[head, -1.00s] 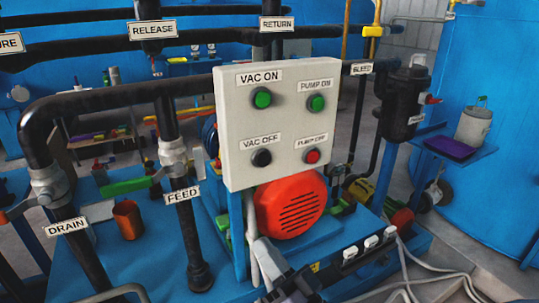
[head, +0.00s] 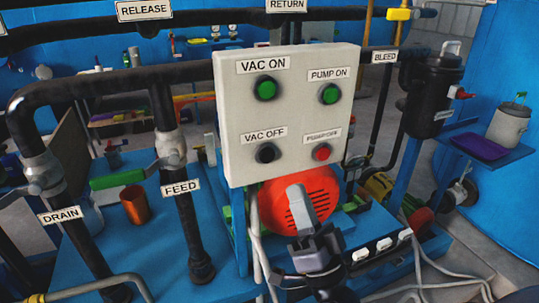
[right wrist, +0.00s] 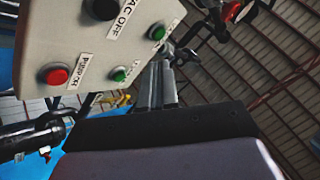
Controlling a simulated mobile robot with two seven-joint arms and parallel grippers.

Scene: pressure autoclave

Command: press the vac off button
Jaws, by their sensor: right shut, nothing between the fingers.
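The black vac off button (head: 266,153) is at the lower left of the pale control panel (head: 290,120), under its VAC OFF label (head: 263,134). It is unobstructed in the head view. In the right wrist view, the black button (right wrist: 100,8) is partly cut by the top edge. My right gripper (head: 297,193) is shut and empty, in front of the red motor cover and below the panel, apart from the button. Its closed fingers (right wrist: 157,75) point toward the panel's side in the right wrist view. My left gripper is not in view.
The panel also carries a green vac on button (head: 265,88), a green pump on button (head: 330,94) and a red pump off button (head: 321,152). The red motor cover (head: 325,195) is below it. The feed pipe (head: 187,225) stands at left.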

